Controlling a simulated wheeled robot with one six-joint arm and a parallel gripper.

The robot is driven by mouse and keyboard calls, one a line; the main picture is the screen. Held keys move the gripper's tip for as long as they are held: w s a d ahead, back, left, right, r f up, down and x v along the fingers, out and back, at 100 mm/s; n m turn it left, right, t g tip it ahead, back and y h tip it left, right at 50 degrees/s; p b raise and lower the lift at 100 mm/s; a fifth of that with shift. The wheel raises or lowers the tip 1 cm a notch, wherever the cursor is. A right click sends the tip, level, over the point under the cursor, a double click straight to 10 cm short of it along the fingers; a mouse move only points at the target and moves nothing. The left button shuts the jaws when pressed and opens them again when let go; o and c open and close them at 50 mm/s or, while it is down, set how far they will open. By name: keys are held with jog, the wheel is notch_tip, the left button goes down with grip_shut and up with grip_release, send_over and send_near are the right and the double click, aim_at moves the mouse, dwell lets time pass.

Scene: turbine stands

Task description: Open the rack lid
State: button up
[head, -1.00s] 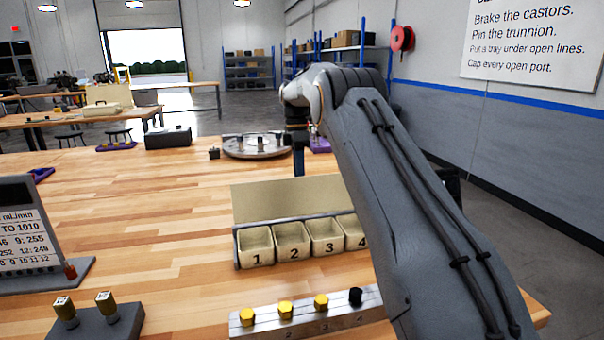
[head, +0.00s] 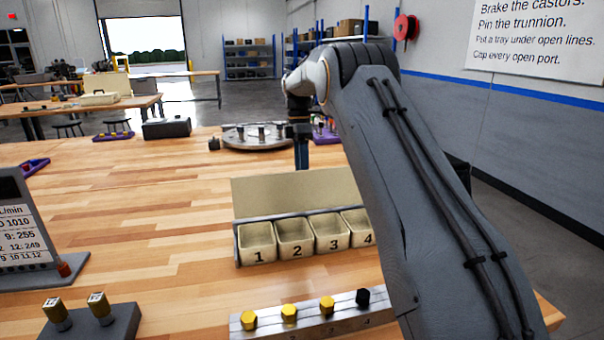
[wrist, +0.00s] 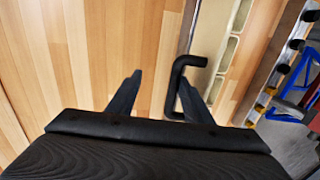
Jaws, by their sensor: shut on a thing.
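The rack (head: 241,250) stands on the wooden bench with its numbered cream bins, 1 to 4, uncovered. Its beige lid (head: 285,198) is raised behind the bins; I cannot tell its exact angle. My gripper (head: 302,165) points down at the lid's far edge, right of the lid's middle. In the wrist view, a black bent handle (wrist: 177,78) lies by the right finger of my gripper (wrist: 160,92).
A metal strip with yellow caps and one black cap (head: 306,315) lies in front of the rack. A round metal plate (head: 255,140) is behind. A display (head: 25,230) and a block with two fittings (head: 92,325) stand at left.

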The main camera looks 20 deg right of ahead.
notch_tip(320, 180, up, 7)
jog(key=w+b, duration=0.1)
jog(key=b, duration=0.1)
jog(key=shift+w, duration=0.25)
jog(key=shift+r, duration=0.1)
